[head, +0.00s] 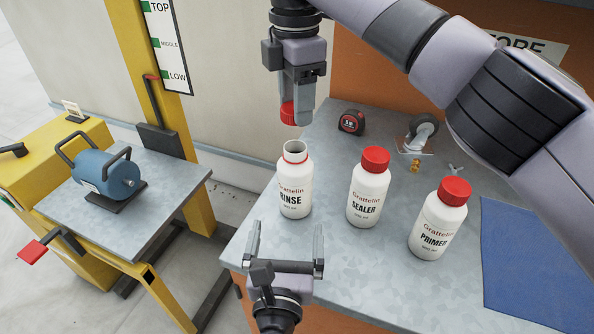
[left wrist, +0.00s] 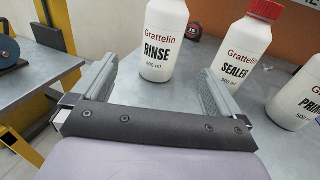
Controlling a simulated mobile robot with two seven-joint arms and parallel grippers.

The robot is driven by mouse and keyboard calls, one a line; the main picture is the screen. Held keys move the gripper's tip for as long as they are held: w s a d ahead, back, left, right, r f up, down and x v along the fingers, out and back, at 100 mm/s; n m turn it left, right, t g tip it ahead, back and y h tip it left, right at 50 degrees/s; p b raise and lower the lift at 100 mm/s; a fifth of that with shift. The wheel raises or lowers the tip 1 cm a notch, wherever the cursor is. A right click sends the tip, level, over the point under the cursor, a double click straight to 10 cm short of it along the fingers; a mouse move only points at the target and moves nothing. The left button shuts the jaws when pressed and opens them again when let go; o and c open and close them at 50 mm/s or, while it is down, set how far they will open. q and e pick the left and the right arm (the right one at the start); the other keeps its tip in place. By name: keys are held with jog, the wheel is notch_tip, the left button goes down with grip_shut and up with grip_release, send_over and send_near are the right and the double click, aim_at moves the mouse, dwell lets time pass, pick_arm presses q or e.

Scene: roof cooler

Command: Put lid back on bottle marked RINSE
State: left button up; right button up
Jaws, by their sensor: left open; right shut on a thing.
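The white bottle marked RINSE (head: 295,190) stands upright and uncapped on the metal table, its mouth open. My right gripper (head: 297,118) is shut on a red lid (head: 288,113) and holds it above the RINSE bottle's mouth, apart from it. My left gripper (head: 285,245) is open and empty in front of the RINSE bottle. In the left wrist view, the RINSE bottle (left wrist: 164,45) stands beyond and between the fingers of my left gripper (left wrist: 160,85), and its top is cut off by the frame.
Capped bottles SEALER (head: 367,190) and PRIMER (head: 440,222) stand to the right. A tape measure (head: 352,122), a caster (head: 421,132) and a blue mat (head: 535,255) lie on the metal table (head: 330,285). A yellow lift (head: 165,110) with a blue cylinder (head: 105,172) stands left.

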aim_at(294, 193)
pick_arm(q)
jog(key=shift+w+d+r, duration=0.15)
jog(key=shift+w+d, duration=0.05)
jog(key=shift+w, duration=0.05)
pick_arm(e)
jog(key=shift+w, duration=0.35)
pick_arm(q)
jog(key=shift+w+r, duration=0.1)
pick_arm(e)
jog(key=shift+r, duration=0.1)
pick_arm(q)
jog(key=w, duration=0.8)
jog(key=w+d, duration=0.1)
jog(key=w, duration=0.2)
jog(key=shift+w, duration=0.4)
